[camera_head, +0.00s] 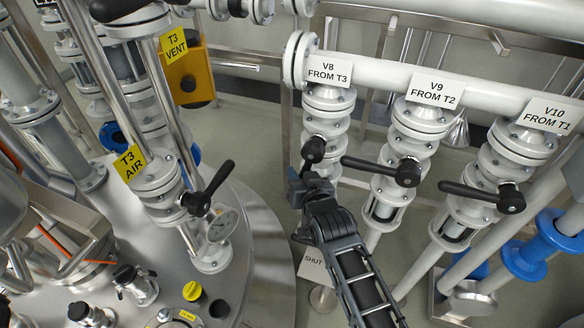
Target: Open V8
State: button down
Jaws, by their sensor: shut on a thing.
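The V8 valve (328,145) stands in the middle under a white label reading "V8 FROM T3" (330,70). Its black handle (313,149) shows at the hub; the rest runs down into my gripper and is mostly hidden by it. My gripper (304,179) is shut on this handle, just below the hub. My arm comes up from the bottom edge and hides part of the pipe under V8.
V9 (410,143) and V10 (515,158) stand to the right, their black handles pointing left, V9's close to my gripper. A "T3 AIR" valve handle (207,190) and a gauge (222,226) stand left above a steel vessel top (255,250). A "SHUT" sign (313,265) is below.

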jog(key=shift+s+d+f+n+g+h+p, duration=0.15)
jog(key=shift+d+n+h+p, duration=0.1)
jog(key=shift+d+p, duration=0.15)
jog(key=shift+s+d+f+n+g+h+p, duration=0.15)
jog(key=shift+d+f+n+g+h+p, duration=0.1)
jog(key=shift+d, duration=0.2)
jog(key=shift+s+d+f+n+g+h+p, duration=0.1)
jog(key=shift+s+d+n+h+p, duration=0.1)
jog(key=shift+d+p, duration=0.2)
jog(key=c, duration=1)
grip_release()
jog(key=shift+w+r, duration=0.1)
jog(key=shift+o, duration=0.2)
jog(key=v, duration=0.7)
jog(key=shift+s+r+p, duration=0.2)
jog(key=shift+s+p, duration=0.1)
jog(key=shift+s, duration=0.05)
jog(key=shift+d, duration=0.1)
